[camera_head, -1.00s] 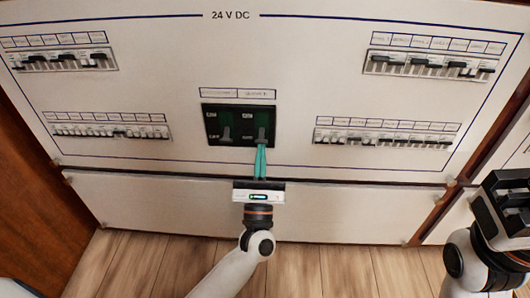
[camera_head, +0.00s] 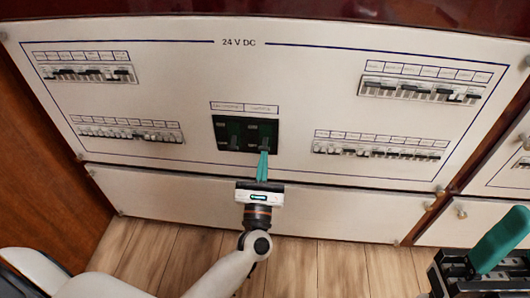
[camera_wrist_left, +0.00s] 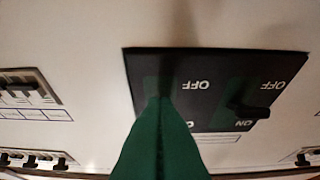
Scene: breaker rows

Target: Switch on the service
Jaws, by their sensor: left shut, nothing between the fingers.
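A black double switch block (camera_head: 247,148) sits low in the middle of the white panel, under two labels too blurred to read. My left gripper (camera_head: 264,155) is shut and empty, its teal fingertips at the lower part of the block's right-hand switch (camera_head: 265,131). The wrist view shows the block (camera_wrist_left: 215,65) upside down, with OFF and ON marks. The teal fingers (camera_wrist_left: 160,120) hide much of one switch there, so its position and any contact are unclear. The other switch's dark lever (camera_wrist_left: 248,110) shows near its ON mark. My right gripper (camera_head: 490,250) is at the lower right.
Breaker rows flank the block: upper left (camera_head: 88,75), lower left (camera_head: 130,135), upper right (camera_head: 420,92) and lower right (camera_head: 375,152). A plain white lower panel (camera_head: 340,210) lies below. Wood side wall (camera_head: 40,150) stands at left. The floor in front looks clear.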

